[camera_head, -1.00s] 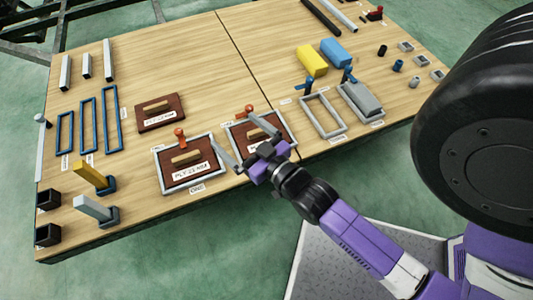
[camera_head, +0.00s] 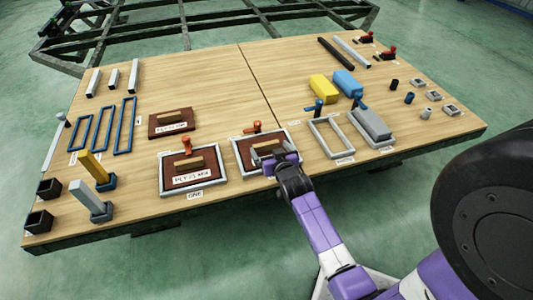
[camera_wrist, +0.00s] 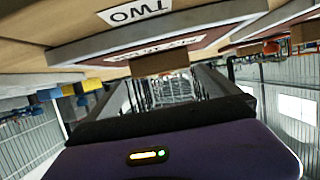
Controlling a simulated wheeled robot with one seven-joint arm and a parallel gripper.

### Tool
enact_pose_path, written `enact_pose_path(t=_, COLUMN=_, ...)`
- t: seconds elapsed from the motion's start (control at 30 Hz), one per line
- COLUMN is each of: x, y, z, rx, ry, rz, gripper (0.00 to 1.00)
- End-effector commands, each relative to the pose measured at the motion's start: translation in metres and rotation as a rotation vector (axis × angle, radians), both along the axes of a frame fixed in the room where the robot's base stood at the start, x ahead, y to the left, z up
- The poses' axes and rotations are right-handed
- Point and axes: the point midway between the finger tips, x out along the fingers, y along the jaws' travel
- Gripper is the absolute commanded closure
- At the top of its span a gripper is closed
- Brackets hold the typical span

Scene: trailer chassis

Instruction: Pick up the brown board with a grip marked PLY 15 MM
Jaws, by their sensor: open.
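Three brown boards with wooden grips lie on the wooden table. One loose board (camera_head: 159,129) lies at the back; its label is too small to read surely. A second board (camera_head: 172,161) sits in a grey frame marked ONE; its label seems to read PLY 23 MM. A third board (camera_head: 242,150) sits in another grey frame, and my gripper (camera_head: 265,157) is over its front part, hiding its label. My gripper is open. In the wrist view, upside down, the sign TWO (camera_wrist: 133,12), that board's label, and its wooden grip (camera_wrist: 160,65) show close to my fingers.
Orange-handled clamps (camera_head: 256,127) stand at the back of both framed boards. An empty grey frame (camera_head: 329,138) and a grey block (camera_head: 371,124) lie to the right. Yellow (camera_head: 323,88) and blue blocks lie behind. The table middle behind the boards is clear.

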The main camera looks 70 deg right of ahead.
Motion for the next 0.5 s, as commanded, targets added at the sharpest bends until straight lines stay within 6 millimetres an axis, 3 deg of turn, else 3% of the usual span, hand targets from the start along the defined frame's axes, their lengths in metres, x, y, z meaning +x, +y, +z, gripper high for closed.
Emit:
enact_pose_path(t=0.3, x=0.027, y=-0.029, z=-0.017, rx=-0.002, ry=-0.001, rz=0.0, gripper=0.0)
enact_pose_path(t=0.5, x=0.032, y=-0.035, z=-0.019, rx=-0.001, ry=0.0, rz=0.0, gripper=0.0)
